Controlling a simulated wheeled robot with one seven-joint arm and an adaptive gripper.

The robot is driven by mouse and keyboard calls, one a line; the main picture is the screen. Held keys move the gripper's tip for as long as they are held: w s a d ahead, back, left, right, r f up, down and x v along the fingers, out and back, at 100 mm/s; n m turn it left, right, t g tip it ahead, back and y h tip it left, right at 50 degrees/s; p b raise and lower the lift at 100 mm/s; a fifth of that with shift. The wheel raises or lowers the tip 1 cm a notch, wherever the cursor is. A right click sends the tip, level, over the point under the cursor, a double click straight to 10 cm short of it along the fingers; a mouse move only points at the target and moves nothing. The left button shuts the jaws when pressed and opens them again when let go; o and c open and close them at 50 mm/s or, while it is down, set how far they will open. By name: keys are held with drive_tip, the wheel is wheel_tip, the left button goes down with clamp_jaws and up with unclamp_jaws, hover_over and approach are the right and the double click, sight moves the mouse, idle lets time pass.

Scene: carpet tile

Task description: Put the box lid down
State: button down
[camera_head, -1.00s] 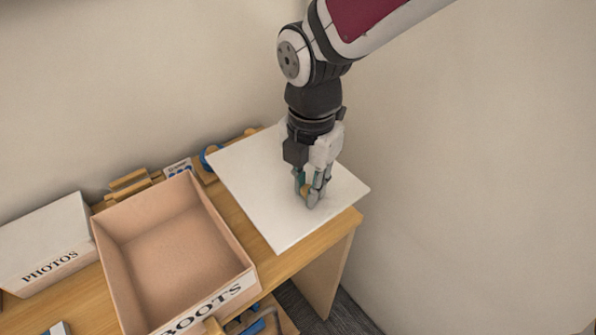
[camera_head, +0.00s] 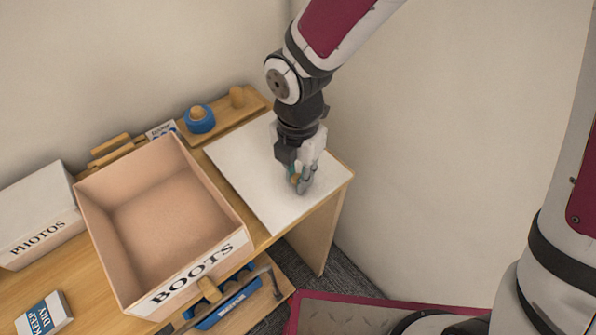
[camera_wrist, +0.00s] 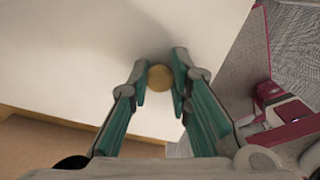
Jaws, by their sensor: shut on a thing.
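The box lid (camera_head: 240,165) is a flat white panel over the right end of the wooden table, to the right of the open BOOTS box (camera_head: 245,225). It looks level and lies on the table top or very close above it; I cannot tell for sure whether it touches. My gripper (camera_head: 302,186) points down over the lid's right half, shut on its small round knob. In the wrist view the tan knob (camera_wrist: 160,77) sits between the two fingertips (camera_wrist: 162,82), with the white lid (camera_wrist: 70,60) filling the upper left.
The BOOTS box stands open and empty. A white PHOTOS box (camera_head: 35,215) is at the left, with a small KEEP DRY box (camera_head: 45,315) in front. A blue tape roll (camera_head: 200,119) and wooden tray (camera_head: 225,114) lie behind the lid. A blue-handled tool (camera_head: 228,308) lies below the BOOTS box.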

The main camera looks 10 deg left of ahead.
drive_tip(key=c, duration=1.5)
unclamp_jaws()
drive_tip(key=shift+f, duration=0.1)
drive_tip(key=shift+o, duration=0.2)
wheel_tip(320, 180, up, 12)
drive_tip(key=p, duration=0.1)
drive_tip(key=s+d+r+m+t, duration=0.1)
drive_tip(key=d+r+m, duration=0.4)
drive_tip(key=d+m, duration=0.3)
drive_tip(key=s+d+r+m+t, duration=0.2)
drive_tip(key=d+r+m, duration=0.2)
drive_tip(key=d+m, duration=0.4)
drive_tip(key=s+d+r+m+t, duration=0.1)
drive_tip(key=s+d+r+m, duration=0.2)
drive_tip(key=s+d+m, duration=0.4)
drive_tip(key=shift+s+d+m+t, duration=0.35)
drive_tip(key=shift+d+m, duration=0.35)
drive_tip(key=shift+m, duration=3.2)
